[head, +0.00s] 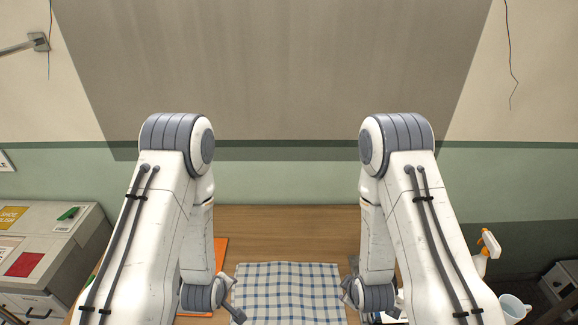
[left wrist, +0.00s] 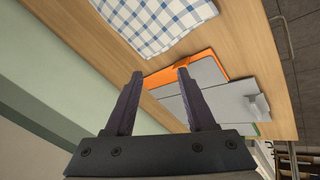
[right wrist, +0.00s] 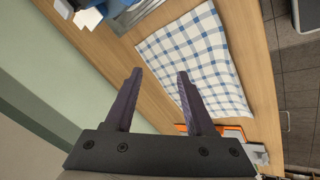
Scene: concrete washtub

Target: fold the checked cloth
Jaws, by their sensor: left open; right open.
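The checked cloth (head: 288,292), white with blue lines, lies spread flat on the wooden table between my two arms. In the head view its lower part runs out of the frame. It also shows at the top of the left wrist view (left wrist: 158,18) and whole or nearly whole in the right wrist view (right wrist: 197,60). My left gripper (left wrist: 160,75) is open and empty, apart from the cloth, with an orange folder behind its fingers. My right gripper (right wrist: 158,75) is open and empty, with the cloth beyond its fingertips. Both grippers' fingers are hard to see in the head view.
An orange folder (left wrist: 190,68) and grey items (left wrist: 235,105) lie on the table (head: 290,220) beside the cloth. Blue and grey things (right wrist: 90,17) lie on its other side. A spray bottle (head: 487,252) and a white mug (head: 513,308) stand at the right. A wall rises behind.

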